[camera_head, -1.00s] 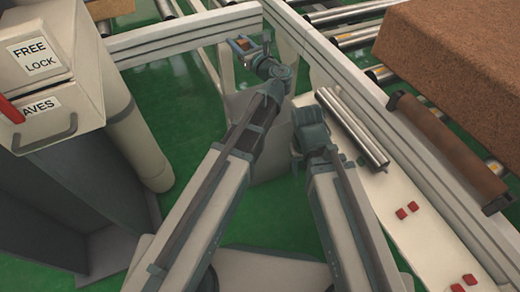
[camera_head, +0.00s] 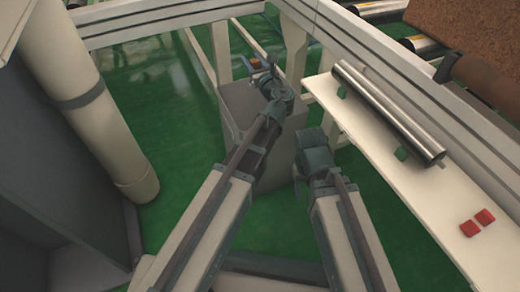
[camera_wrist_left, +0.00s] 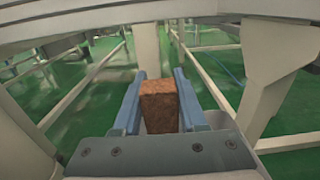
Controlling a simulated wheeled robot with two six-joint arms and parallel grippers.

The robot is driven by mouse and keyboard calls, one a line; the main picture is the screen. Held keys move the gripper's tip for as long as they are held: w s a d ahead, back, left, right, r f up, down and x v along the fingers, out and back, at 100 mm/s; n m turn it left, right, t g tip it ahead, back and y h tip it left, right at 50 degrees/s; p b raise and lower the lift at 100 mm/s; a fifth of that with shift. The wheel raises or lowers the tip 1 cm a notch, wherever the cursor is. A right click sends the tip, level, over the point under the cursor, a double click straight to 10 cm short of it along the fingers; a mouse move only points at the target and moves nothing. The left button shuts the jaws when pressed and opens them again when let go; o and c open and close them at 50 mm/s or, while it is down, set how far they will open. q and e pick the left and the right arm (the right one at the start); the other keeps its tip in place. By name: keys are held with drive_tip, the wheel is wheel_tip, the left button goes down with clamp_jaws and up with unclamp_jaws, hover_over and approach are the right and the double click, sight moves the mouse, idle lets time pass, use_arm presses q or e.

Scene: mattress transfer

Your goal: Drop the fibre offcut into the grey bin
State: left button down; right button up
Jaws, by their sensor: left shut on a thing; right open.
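The fibre offcut (camera_wrist_left: 159,105) is a small rough brown block. My left gripper (camera_wrist_left: 158,90) is shut on it, with one blue-grey finger on each side. In the head view the offcut (camera_head: 254,63) shows small at the tip of my left gripper (camera_head: 258,68). The grey bin (camera_head: 228,112) stands on the floor below and behind my left wrist, partly covered by my arm. I cannot see into it. My right arm ends to the right of the bin; its fingers are hidden.
A brown roller and large brown slab (camera_head: 470,25) are at upper right. A pale pipe (camera_head: 90,100) stands at left. A white rail (camera_head: 170,22) crosses behind.

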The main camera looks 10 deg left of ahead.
use_arm(q)
wheel_tip(320, 180, down, 6)
drive_tip(key=b, duration=0.6)
drive_tip(key=shift+c, duration=1.9)
unclamp_jaws()
drive_tip(key=shift+s, duration=0.15)
